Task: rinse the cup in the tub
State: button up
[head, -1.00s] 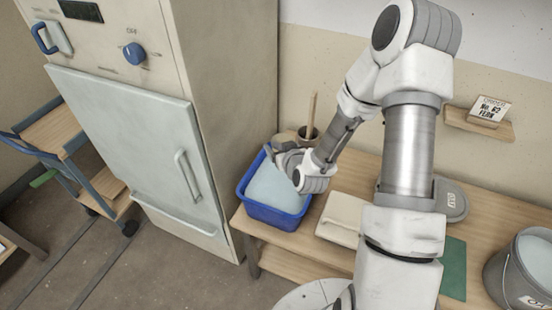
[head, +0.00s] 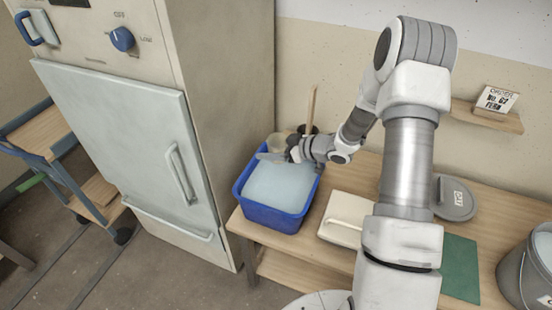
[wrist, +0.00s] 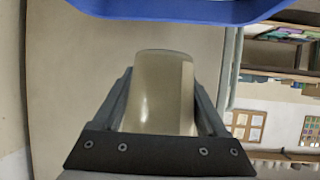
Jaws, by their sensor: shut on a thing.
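My gripper (head: 272,156) is at the far edge of the blue tub (head: 270,216), with its fingers pointing left. It is shut on a beige cup (head: 279,141), which shows partly behind the fingers in the head view. In the wrist view the cup (wrist: 160,92) sits between both fingers (wrist: 163,115), and the blue tub rim (wrist: 180,12) crosses the top. The tub holds pale blue water (head: 278,188). The cup appears above the water level, close to the back rim; whether it touches the rim I cannot tell.
A dark pot (head: 308,130) with a wooden stick stands behind the tub by the wall. The kiln (head: 120,140) stands left.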

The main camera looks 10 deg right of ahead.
jog(key=shift+s+d+f+n+g+y+b, duration=0.15)
jog(key=shift+d+f+n+g+y+b, duration=0.1)
jog(key=shift+d+f, duration=0.25)
jog(key=shift+s+d+f+n+g+y+b, duration=0.15)
jog(key=shift+d+f+n+g, duration=0.1)
jog(key=shift+f, duration=0.45)
jog(key=shift+n+t, duration=0.3)
jog(key=shift+n, duration=0.2)
notch_tip(320, 180, down, 4)
jog(key=b, duration=0.7)
jog(key=shift+f+b, duration=0.15)
jog(key=shift+b, duration=0.2)
jog(key=f+n+t+h+b, duration=0.1)
jog(key=n+b, duration=0.1)
jog(key=b, duration=0.8)
jog(key=shift+w+t, duration=0.15)
jog(key=shift+t, duration=0.25)
